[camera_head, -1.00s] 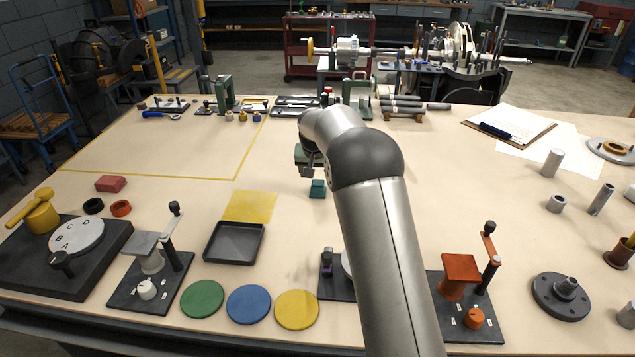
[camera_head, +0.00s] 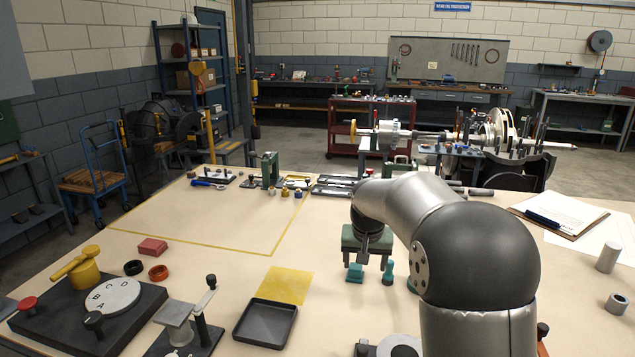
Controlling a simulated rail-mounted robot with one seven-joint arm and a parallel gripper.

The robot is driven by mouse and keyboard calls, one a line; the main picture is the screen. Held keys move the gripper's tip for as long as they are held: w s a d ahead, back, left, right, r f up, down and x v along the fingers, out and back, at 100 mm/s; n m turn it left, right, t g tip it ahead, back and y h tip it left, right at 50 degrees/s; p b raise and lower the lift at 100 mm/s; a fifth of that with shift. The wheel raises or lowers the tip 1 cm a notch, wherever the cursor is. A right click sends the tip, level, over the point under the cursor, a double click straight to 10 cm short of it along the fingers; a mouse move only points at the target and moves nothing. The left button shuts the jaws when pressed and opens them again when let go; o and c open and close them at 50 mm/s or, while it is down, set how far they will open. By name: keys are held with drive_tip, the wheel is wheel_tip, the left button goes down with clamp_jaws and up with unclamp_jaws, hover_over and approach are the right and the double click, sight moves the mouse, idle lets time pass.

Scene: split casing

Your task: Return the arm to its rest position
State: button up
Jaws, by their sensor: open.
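My arm reaches up from the lower right and bends over the table toward its middle. My gripper (camera_head: 368,262) hangs below the dark wrist and points down over the table. It is open, and I see nothing held in it. A small teal block (camera_head: 355,272) is below it on the left. A teal upright piece (camera_head: 388,274) is below it on the right. A green body (camera_head: 352,240) shows around the wrist's lower end. My arm hides part of the table behind it.
A black tray (camera_head: 265,323), a yellow square (camera_head: 286,285) and a dial base (camera_head: 88,318) lie at front left. A clipboard (camera_head: 560,212) lies at right. Grey cylinders (camera_head: 608,257) stand at the right edge.

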drive_tip(key=s+f+n+g+y+p, duration=0.1)
drive_tip(key=s+f+n+g, duration=0.1)
drive_tip(key=s, duration=3.2)
drive_tip(key=shift+s+g, duration=0.25)
drive_tip(key=shift+g, duration=0.25)
drive_tip(key=shift+a, duration=0.1)
